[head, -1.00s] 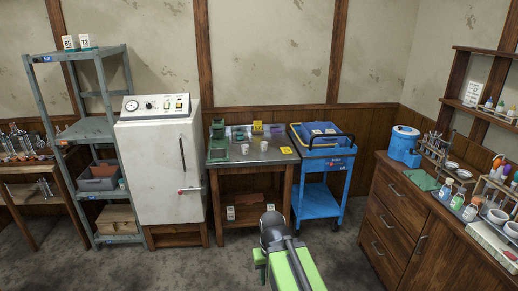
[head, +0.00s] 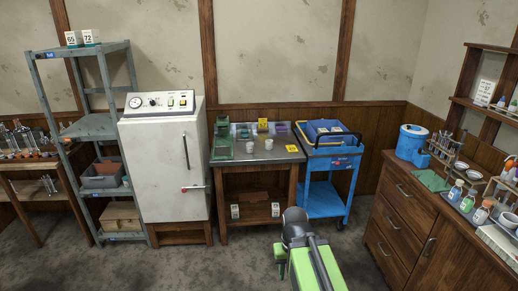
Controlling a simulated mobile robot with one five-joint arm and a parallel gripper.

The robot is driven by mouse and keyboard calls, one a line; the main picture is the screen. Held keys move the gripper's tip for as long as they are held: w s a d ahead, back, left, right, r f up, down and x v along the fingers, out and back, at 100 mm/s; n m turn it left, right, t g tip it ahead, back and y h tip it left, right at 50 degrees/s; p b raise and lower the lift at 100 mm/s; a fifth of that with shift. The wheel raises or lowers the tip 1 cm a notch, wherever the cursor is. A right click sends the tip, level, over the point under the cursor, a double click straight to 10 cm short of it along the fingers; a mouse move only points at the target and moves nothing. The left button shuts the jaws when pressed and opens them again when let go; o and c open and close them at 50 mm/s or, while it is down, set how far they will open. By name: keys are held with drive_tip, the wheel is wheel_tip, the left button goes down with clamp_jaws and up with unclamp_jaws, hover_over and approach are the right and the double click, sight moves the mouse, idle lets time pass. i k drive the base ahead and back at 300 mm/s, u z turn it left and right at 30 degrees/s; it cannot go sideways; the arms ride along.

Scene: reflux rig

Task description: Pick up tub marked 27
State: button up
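Two small white tubs stand on the low shelf under the steel-topped table: a left one (head: 235,211) and a right one (head: 275,209). Their front marks are too small to read. Two white tubs on the grey rack's top at far left read 65 (head: 71,39) and 72 (head: 89,38). I cannot make out a 27 on any tub. My green arm with its dark joint reaches up from the bottom, in front of the table.
A white oven (head: 165,170) stands left of the steel-topped table (head: 262,157), and a blue cart (head: 325,200) right of it. A wooden drawer cabinet (head: 405,215) with bottles fills the right. The grey floor before the table is clear except for my arm.

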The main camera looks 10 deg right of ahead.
sight(269, 145)
drive_tip(key=i, duration=0.9)
